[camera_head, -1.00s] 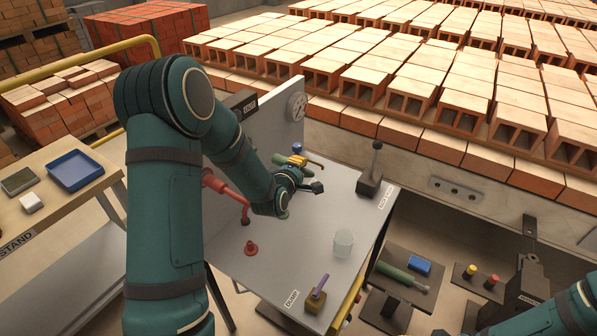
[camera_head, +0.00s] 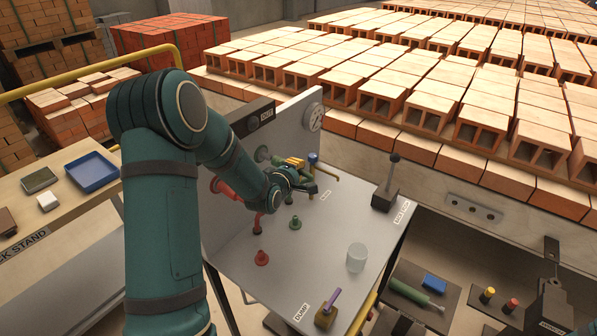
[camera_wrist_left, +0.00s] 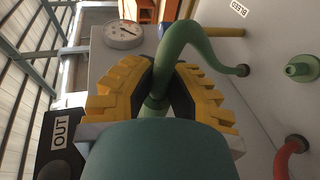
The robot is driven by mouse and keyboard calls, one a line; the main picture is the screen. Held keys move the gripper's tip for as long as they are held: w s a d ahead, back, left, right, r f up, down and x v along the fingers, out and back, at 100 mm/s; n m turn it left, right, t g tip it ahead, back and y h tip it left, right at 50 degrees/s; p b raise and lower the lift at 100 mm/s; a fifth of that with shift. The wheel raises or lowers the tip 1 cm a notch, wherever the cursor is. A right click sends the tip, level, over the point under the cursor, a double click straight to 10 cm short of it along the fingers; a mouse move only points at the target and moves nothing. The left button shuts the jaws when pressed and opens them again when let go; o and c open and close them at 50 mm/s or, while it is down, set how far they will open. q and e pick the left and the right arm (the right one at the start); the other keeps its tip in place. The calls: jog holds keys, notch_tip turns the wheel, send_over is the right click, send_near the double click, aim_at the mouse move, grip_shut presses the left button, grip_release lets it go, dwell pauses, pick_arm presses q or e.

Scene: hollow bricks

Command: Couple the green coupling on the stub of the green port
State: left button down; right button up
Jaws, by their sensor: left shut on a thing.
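My left gripper (camera_head: 303,184) is over the back part of the grey bench. In the left wrist view its yellow fingers (camera_wrist_left: 163,92) are shut on the green coupling end of a green hose (camera_wrist_left: 196,38). The coupling is mostly hidden by the fingers. The hose arches over and runs down to a dark fitting in the bench. The green port (camera_head: 295,223), a flange with a short upright stub, stands on the bench just below and nearer than the gripper. It also shows at the right of the left wrist view (camera_wrist_left: 302,68), apart from the gripper. My right gripper is not in view.
A red hose (camera_head: 238,196) and a red port (camera_head: 261,258) are left of the green port. A clear cup (camera_head: 357,257) and a lever box (camera_head: 385,197) stand to the right. An upright panel with a gauge (camera_head: 312,118) rises behind. Bench between is clear.

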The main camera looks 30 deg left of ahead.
pick_arm(q)
jog(key=shift+b, duration=1)
dwell(1.4)
jog(key=shift+w+a+b, duration=0.15)
jog(key=shift+a+b, duration=0.25)
jog(key=shift+a, duration=0.7)
jog(key=shift+w+a+b, duration=0.1)
jog(key=shift+a+b, duration=0.25)
jog(key=shift+a, duration=0.75)
dwell(0.3)
jog(key=c, duration=1)
grip_release()
jog(key=shift+s, duration=0.1)
jog(key=v, duration=1.2)
